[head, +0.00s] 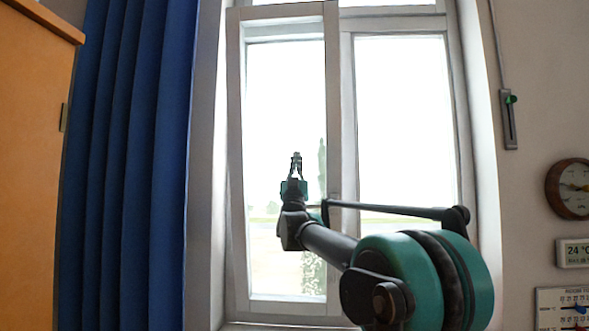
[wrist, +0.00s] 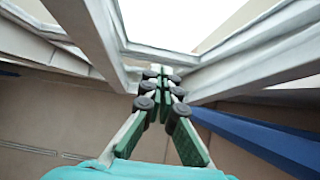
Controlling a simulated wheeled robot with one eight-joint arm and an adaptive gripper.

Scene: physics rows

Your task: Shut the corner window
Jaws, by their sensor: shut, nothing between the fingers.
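The window (head: 462,120) has two tall white-framed panes side by side. Its left sash (head: 334,110) stands a little out from the frame, its top edge overlapping the frame behind, so it looks ajar. The right pane looks flush. My gripper (head: 296,157) is raised in front of the left sash's glass, pointing up, fingers together and empty. In the wrist view my gripper (wrist: 160,72) has its green fingers closed at the tips, with white window frame bars (wrist: 95,40) close beyond. Whether the fingertips touch the sash cannot be told.
A blue curtain (head: 125,160) hangs left of the window, beside an orange-brown cabinet (head: 35,150).

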